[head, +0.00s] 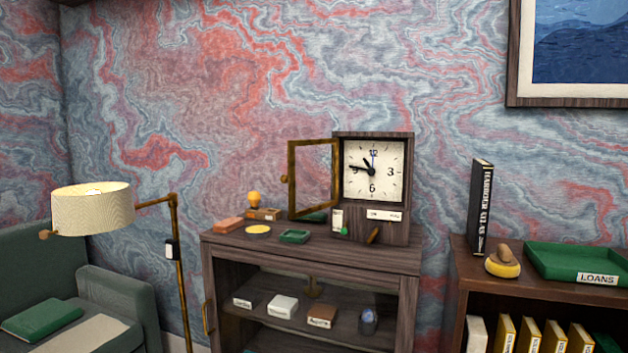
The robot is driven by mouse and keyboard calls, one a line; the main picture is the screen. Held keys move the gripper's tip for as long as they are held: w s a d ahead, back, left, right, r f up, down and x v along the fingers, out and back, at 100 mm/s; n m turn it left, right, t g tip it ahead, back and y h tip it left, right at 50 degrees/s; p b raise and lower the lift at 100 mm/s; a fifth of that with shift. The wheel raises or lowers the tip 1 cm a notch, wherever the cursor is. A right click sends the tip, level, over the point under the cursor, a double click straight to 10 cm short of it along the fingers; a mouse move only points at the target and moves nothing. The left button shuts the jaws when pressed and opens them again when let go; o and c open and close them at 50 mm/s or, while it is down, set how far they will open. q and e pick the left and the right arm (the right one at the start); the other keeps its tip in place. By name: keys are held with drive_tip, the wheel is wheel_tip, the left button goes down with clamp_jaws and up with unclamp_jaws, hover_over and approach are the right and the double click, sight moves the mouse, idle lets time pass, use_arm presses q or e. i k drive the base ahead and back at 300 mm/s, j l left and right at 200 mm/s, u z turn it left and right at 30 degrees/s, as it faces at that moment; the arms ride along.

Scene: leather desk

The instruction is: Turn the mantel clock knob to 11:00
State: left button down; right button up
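The mantel clock (411,185) is a dark wooden case on top of a wooden cabinet. Its white square dial (391,188) faces me. One dark hand points up-left between 10 and 11, another points left near 9, and a thin blue hand points up near 12. A small dark hub (371,171) sits at the middle of the dial; I cannot tell whether it is the knob. The brass-framed glass door (292,192) stands swung open to the left. A small brown piece (373,235) is on the lower case front. Neither gripper is in view.
The cabinet top (300,252) holds a green tray (294,236), a yellow disc (258,230) and small blocks left of the clock. A lamp (92,209) and green armchair stand left. A shelf with a black book (480,207) and green LOANS tray (578,262) stands right.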

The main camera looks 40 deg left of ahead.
sight(371, 171)
drive_tip(key=k+j, duration=0.2)
drive_tip(key=j, duration=0.3)
drive_tip(key=k+j+z, duration=0.15)
drive_tip(key=j, duration=0.4)
drive_tip(key=k+j, duration=0.25)
drive_tip(key=j, duration=0.25)
drive_tip(key=k+j+z, duration=0.1)
drive_tip(key=j, duration=0.4)
drive_tip(key=k+j, duration=0.35)
drive_tip(key=j, duration=0.15)
drive_tip(key=k+j+z, duration=0.15)
drive_tip(key=j, duration=0.35)
drive_tip(key=k+j, duration=0.3)
drive_tip(key=j, duration=0.15)
drive_tip(key=k+j+z, duration=0.1)
drive_tip(key=k+j, duration=0.15)
drive_tip(key=j, duration=0.2)
drive_tip(key=i+l, duration=0.15)
drive_tip(key=i, duration=0.25)
drive_tip(key=i+l+z, duration=0.1)
drive_tip(key=z, duration=0.65)
drive_tip(key=i+l+u, duration=0.1)
drive_tip(key=i, duration=1.25)
